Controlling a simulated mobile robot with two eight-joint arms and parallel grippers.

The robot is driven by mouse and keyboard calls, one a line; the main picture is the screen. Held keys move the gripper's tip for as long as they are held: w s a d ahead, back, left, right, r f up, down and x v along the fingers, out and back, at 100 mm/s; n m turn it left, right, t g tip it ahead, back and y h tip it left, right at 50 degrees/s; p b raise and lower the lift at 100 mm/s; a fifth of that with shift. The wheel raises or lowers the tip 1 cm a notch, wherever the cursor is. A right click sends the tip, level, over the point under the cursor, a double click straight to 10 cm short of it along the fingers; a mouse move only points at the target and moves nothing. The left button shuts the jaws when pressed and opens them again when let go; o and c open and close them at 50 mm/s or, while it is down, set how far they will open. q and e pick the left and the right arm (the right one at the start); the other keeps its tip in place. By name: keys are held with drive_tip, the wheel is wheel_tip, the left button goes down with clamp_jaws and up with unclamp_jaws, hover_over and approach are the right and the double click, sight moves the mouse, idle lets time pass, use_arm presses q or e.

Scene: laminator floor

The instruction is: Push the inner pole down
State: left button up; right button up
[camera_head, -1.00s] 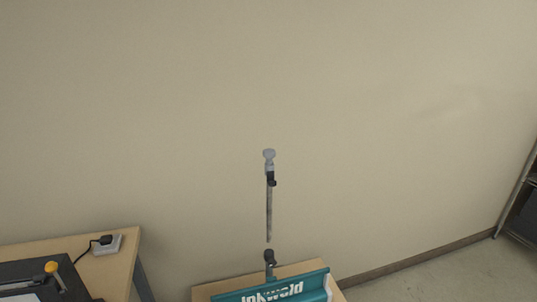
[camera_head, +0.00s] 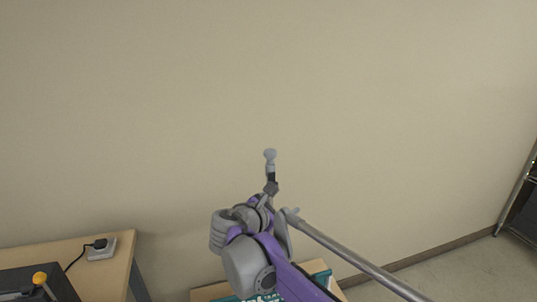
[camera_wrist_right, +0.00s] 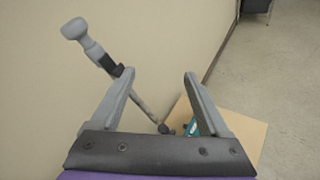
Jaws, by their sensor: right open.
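The inner pole's grey knob (camera_head: 270,155) tops a thin upright pole with a black clamp just below it, in the head view. My right gripper (camera_head: 271,188) is in front of the pole just below the knob, and my right arm hides the lower pole. In the right wrist view my right gripper (camera_wrist_right: 158,72) is open with nothing between its fingertips. There the knob (camera_wrist_right: 75,29) and black clamp are beyond the left finger, and the pole runs down behind it. I cannot tell whether finger and pole touch. My left gripper is not in view.
A teal laminator (camera_wrist_right: 193,127) sits on a wooden table (camera_wrist_right: 245,137) at the pole's foot. A plain wall stands close behind; a dark shelf is at the far right.

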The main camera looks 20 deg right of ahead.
sight(267, 156)
drive_tip(key=w+a+r+n+t+h, duration=0.2)
drive_tip(key=w+a+r+n+t, duration=0.1)
drive_tip(key=w+a+r+n, duration=0.4)
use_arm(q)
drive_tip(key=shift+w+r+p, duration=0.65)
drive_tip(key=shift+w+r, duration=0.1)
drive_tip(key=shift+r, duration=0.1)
use_arm(e)
drive_tip(key=shift+m, duration=0.5)
drive_tip(key=x, duration=1.2)
drive_tip(key=shift+w+a+f, duration=0.15)
drive_tip(key=shift+w+f, duration=0.1)
drive_tip(key=shift+f, duration=0.15)
drive_tip(key=shift+c, duration=0.3)
clamp_jaws()
